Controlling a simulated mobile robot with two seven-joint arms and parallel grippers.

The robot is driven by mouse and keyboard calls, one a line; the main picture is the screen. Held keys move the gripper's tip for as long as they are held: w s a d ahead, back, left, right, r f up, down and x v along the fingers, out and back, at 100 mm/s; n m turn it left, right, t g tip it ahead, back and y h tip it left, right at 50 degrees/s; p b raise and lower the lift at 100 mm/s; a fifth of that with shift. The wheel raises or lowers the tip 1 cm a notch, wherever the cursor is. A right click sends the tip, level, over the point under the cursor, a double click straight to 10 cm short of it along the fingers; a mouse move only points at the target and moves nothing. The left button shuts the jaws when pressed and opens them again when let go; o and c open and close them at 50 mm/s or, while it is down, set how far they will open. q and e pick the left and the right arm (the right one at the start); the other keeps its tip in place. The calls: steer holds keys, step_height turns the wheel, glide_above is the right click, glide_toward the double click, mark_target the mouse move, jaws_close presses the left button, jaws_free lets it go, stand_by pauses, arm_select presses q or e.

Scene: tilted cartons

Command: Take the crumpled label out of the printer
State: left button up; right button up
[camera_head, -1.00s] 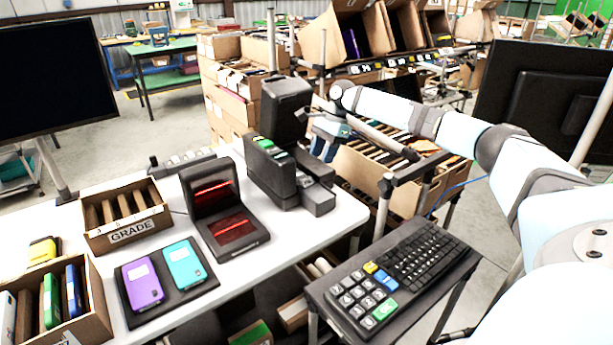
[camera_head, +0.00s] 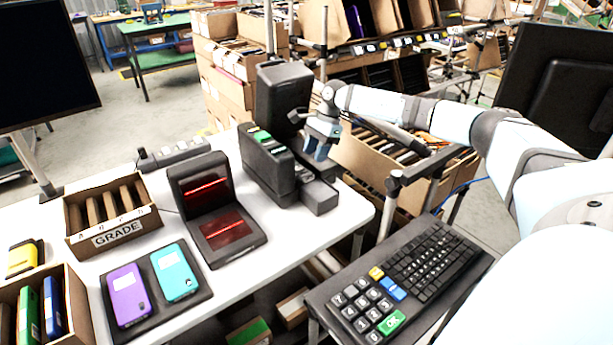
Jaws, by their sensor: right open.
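The black label printer (camera_head: 270,165) stands on the white table at its far right corner, with a tall raised part at the back and green and white pieces on top. My right gripper (camera_head: 318,152) hangs at the printer's right side, close to its front face. It is open, and I cannot tell whether it touches the printer. I cannot make out the crumpled label; it is hidden or too small to see. My left gripper is not in view.
On the white table (camera_head: 325,237) stand a scanner with red windows (camera_head: 218,208), a GRADE box (camera_head: 112,215), and purple (camera_head: 128,295) and teal (camera_head: 175,270) devices on a dark pad. A keyboard (camera_head: 425,262) sits in front on the right. Cartons (camera_head: 390,165) crowd behind the printer.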

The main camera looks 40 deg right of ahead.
mark_target(307, 173)
steer(key=shift+p+x, duration=0.35)
steer(key=shift+x, duration=2.9)
steer(key=shift+w+a+r, duration=0.1)
steer(key=shift+a, duration=0.05)
steer(key=c, duration=0.6)
